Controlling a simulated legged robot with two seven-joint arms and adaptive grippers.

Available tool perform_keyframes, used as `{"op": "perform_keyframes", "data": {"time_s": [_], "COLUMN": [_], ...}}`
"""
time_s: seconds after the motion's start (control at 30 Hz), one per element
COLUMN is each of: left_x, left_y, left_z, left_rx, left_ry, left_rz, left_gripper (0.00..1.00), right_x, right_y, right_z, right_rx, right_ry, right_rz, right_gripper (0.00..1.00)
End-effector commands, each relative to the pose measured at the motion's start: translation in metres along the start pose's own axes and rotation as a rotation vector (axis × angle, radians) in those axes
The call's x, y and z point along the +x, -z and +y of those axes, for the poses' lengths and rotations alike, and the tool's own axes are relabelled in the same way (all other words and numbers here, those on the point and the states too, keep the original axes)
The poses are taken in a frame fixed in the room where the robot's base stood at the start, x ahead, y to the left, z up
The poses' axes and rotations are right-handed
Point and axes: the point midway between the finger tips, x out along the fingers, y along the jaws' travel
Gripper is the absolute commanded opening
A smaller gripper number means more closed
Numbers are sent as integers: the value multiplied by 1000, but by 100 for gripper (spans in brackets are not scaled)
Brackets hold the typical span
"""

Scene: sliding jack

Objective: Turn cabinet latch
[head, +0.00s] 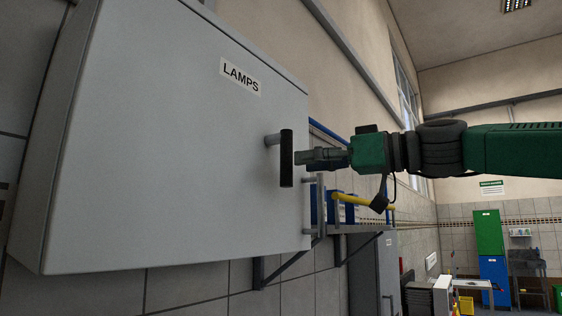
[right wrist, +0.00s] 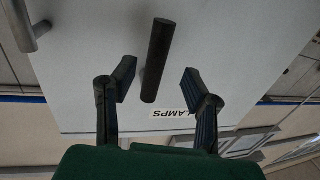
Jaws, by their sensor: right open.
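The grey cabinet (head: 170,130) with a "LAMPS" label hangs on the wall at the left of the head view. Its latch is a black bar handle (head: 286,160) on a short metal stem, standing about upright near the door's right edge. My right gripper (head: 300,160) comes in from the right, its fingertips close to the latch. In the right wrist view, the black latch handle (right wrist: 158,60) shows between the two spread fingers of my right gripper (right wrist: 158,82), with a gap on each side. The gripper is open and holds nothing. My left gripper is out of view.
A metal pull handle (right wrist: 30,28) sits on the door; in the head view it is just below and right of the latch. A wall shelf (head: 345,229) with blue bins and a yellow bar lies beyond, below my right arm. Room opens to the right.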

Motion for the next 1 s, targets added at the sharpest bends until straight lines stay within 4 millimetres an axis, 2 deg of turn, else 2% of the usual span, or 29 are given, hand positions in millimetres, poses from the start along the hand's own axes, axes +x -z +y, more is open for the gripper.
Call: {"op": "perform_keyframes", "data": {"time_s": [0.1, 0.33, 0.5, 0.73, 0.77, 0.8, 0.87, 1.0], "left_x": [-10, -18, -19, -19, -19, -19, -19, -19], "left_y": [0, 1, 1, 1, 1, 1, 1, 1], "left_z": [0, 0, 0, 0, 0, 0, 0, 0], "left_rx": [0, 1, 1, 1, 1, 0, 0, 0], "left_ry": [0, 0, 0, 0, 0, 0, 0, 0], "left_rz": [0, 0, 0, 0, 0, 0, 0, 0], "left_gripper": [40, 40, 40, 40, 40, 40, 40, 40], "right_x": [22, 49, 60, 63, 63, 63, 62, 60], "right_y": [2, 1, 0, 0, 0, 0, 0, 0], "right_z": [2, 4, 2, 0, 0, 0, 1, 1], "right_rx": [2, 3, 2, 1, 1, 1, 1, 2], "right_ry": [0, -1, -1, -1, -1, -1, -1, -1], "right_rz": [0, 4, 2, 0, 0, 1, 1, 2], "right_gripper": [41, 41, 41, 41, 34, 20, 0, 0]}}
